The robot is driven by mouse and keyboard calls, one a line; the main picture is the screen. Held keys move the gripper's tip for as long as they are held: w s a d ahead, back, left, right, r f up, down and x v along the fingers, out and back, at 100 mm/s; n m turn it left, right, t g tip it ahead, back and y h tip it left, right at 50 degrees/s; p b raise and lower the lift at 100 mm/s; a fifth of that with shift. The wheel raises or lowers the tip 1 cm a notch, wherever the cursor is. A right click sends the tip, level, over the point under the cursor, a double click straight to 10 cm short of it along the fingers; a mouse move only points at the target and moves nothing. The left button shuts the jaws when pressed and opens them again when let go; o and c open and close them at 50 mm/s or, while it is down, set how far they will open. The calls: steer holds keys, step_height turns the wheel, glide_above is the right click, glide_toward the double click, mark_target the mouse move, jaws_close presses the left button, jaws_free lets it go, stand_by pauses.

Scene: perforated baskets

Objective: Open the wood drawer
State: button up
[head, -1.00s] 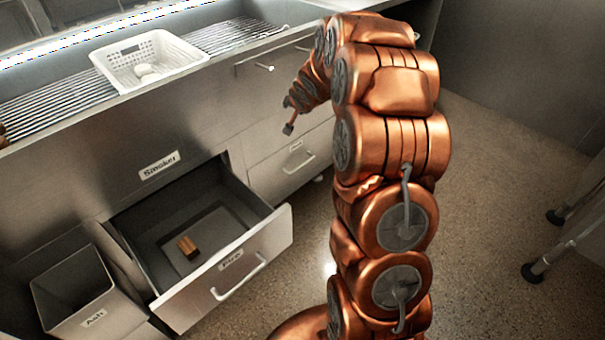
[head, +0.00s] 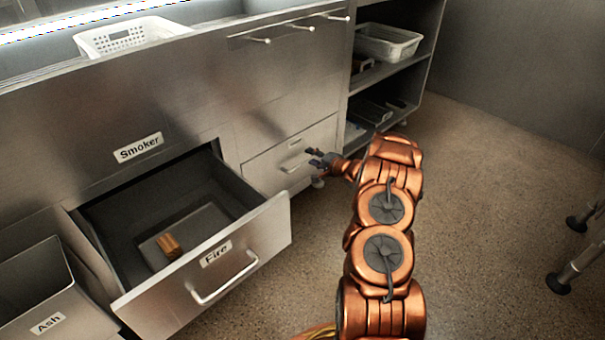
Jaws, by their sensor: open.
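A closed metal drawer front (head: 262,172) sits low in the cabinet, right of the open drawer. It has a bar handle (head: 292,167) and a small label too blurred to read, so I cannot confirm it is the wood drawer. My gripper (head: 312,157) is open and empty, just right of this handle in the picture, with its fingers pointing left toward the drawer front. I cannot tell how far apart they are in depth.
A drawer labelled Fire (head: 268,236) stands pulled out, with a brown wooden block (head: 169,247) inside. An Ash bin (head: 62,310) is at the lower left. A white basket (head: 98,44) is on the counter. Shelves (head: 385,70) are at right. The floor at right is mostly clear.

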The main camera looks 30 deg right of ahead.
mark_target(302, 164)
steer(key=shift+m+y, duration=0.3)
steer(key=shift+y, duration=0.3)
steer(key=shift+w+a+f+b, duration=0.3)
steer(key=shift+w+f+b, duration=0.55)
steer(key=shift+f, duration=0.25)
steer(key=shift+w+a+f+b, duration=0.25)
steer(key=shift+w+f+b, duration=0.35)
steer(key=shift+w+f, duration=0.45)
steer(key=shift+w+a+f+b, duration=0.3)
steer(key=shift+w+f+b, duration=0.5)
steer(key=shift+f, duration=0.35)
jaws_close()
steer(key=shift+d, duration=0.1)
